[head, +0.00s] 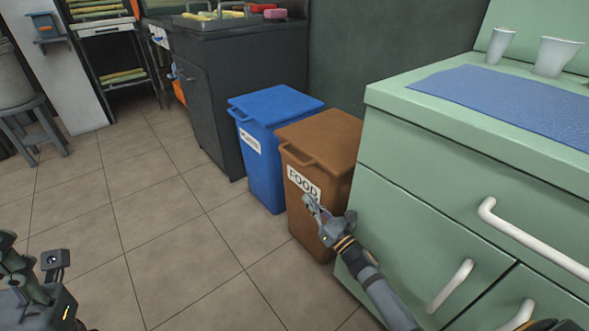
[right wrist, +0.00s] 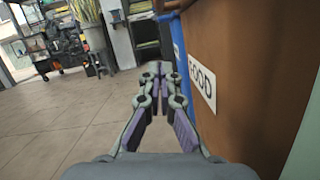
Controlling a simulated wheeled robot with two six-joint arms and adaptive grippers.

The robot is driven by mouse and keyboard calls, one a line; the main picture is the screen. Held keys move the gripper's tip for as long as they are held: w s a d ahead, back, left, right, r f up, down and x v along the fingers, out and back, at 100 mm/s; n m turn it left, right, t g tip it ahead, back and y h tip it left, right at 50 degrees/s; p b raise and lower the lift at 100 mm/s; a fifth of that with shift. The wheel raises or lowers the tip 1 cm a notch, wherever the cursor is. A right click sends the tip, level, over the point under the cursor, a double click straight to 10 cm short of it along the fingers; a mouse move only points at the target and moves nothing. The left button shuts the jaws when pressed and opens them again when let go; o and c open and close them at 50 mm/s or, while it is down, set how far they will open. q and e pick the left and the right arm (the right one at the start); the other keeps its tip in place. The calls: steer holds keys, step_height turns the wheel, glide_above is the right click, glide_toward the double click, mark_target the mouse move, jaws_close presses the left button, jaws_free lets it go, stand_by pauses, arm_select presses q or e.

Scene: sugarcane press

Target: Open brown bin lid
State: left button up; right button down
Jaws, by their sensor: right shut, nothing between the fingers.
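The brown bin (head: 313,205) has a white FOOD label and stands beside the green cabinet in the head view. Its brown lid (head: 325,137) is down, with a handle lip at its front edge. In the right wrist view the brown bin (right wrist: 245,95) fills the right side, with its label (right wrist: 202,82) showing. My right gripper (head: 312,203) is shut and empty, in front of the bin near the label and below the lid's handle. In the right wrist view its fingertips (right wrist: 158,70) are together, left of the bin. Only part of my left arm shows, at the lower left of the head view.
A blue bin (head: 262,165) stands just behind the brown one. The green cabinet (head: 420,190) with white handles is close on the right, with cups (head: 556,56) and a blue mat (head: 505,105) on top. The tiled floor (head: 150,210) to the left is clear.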

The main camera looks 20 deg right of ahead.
steer(key=w+a+r+p, duration=0.1)
steer(key=w+r, duration=0.5)
steer(key=w, duration=0.2)
steer(key=shift+w+a, duration=0.3)
steer(key=shift+a, duration=0.1)
